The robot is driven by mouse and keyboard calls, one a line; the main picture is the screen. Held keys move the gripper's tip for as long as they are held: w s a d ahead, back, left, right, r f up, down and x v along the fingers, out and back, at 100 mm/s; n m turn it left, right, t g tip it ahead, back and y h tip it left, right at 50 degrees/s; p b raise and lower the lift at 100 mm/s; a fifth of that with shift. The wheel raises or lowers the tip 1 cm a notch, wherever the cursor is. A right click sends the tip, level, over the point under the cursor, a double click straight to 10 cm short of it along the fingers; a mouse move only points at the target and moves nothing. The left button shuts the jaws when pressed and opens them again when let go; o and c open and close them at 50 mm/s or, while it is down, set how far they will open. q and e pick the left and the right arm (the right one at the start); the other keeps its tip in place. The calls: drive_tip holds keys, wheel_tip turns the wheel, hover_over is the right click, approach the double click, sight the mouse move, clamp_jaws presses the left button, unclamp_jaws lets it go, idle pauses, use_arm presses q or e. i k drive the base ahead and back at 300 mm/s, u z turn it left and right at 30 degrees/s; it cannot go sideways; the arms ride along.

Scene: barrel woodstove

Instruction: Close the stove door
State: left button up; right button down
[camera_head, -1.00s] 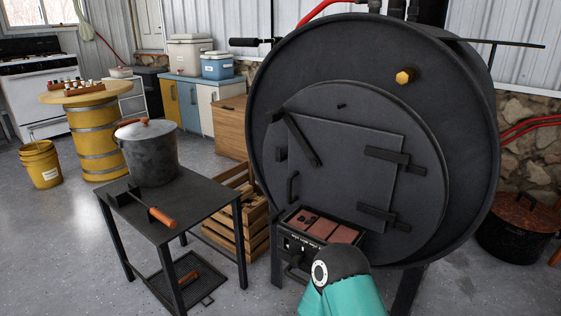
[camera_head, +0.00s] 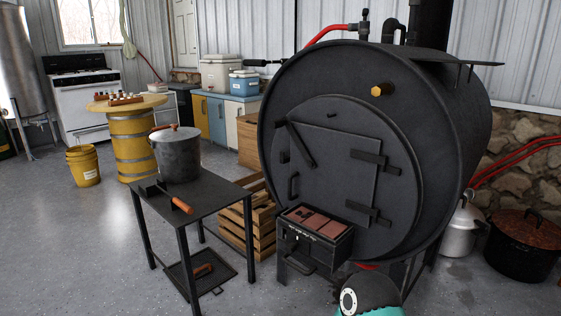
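The stove door (camera_head: 333,172) is a dark rectangular plate on the round front of the black barrel stove (camera_head: 285,90). Two hinge straps are on its right side, and a bar slants across its upper left. A small handle (camera_head: 293,186) is at its left edge. The door looks flat or nearly flat against the front; I cannot tell whether a small gap remains. Part of one of my arms, dark and teal, shows at the bottom edge, below the stove and apart from the door. Neither gripper is in view.
An ash drawer box (camera_head: 316,240) with reddish bricks on top juts out below the door. A metal side table (camera_head: 215,192) with a lidded pot (camera_head: 176,155) stands to the left, near a wooden crate (camera_head: 262,232). Open floor lies at left.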

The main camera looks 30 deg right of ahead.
sight(342, 184)
drive_tip(key=z, duration=0.15)
drive_tip(key=i, duration=0.9)
drive_tip(key=u, duration=0.05)
